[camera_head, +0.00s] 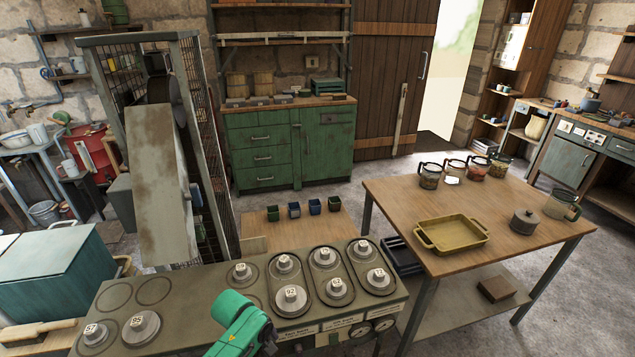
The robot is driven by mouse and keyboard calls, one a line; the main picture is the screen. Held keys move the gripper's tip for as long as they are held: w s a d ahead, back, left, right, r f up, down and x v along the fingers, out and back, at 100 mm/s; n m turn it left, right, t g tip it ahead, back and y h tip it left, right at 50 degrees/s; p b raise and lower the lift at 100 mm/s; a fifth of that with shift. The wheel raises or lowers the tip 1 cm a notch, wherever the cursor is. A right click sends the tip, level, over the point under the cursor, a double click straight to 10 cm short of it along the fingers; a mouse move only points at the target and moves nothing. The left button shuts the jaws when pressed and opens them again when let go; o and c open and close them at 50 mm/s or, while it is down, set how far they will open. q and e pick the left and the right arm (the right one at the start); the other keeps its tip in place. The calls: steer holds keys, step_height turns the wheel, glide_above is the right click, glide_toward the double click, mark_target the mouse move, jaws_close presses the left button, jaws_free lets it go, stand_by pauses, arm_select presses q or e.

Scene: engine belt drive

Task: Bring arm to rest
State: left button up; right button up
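A green, rounded part of my own arm (238,318) rises from the bottom edge, in front of the grey panel (205,275). I cannot tell which arm it belongs to. Neither gripper shows in the head view. The belt drive stands at the left, with a wide, worn pale sloping band or cover (155,180) and a mesh guard (208,150) beside it. A blue handle-like part (195,196) sticks out on its right side. The panel carries several round numbered metal pieces, such as one marked 92 (291,297), in round and oval recesses; some round recesses at its left are empty.
A wooden table (390,205) at the right holds a yellow tray (452,235), several jars and a dark lidded pot (525,220). Small dark cups stand on a low wooden surface (330,225) behind the panel. A green cabinet (265,155) stands at the back. Grey floor shows between them.

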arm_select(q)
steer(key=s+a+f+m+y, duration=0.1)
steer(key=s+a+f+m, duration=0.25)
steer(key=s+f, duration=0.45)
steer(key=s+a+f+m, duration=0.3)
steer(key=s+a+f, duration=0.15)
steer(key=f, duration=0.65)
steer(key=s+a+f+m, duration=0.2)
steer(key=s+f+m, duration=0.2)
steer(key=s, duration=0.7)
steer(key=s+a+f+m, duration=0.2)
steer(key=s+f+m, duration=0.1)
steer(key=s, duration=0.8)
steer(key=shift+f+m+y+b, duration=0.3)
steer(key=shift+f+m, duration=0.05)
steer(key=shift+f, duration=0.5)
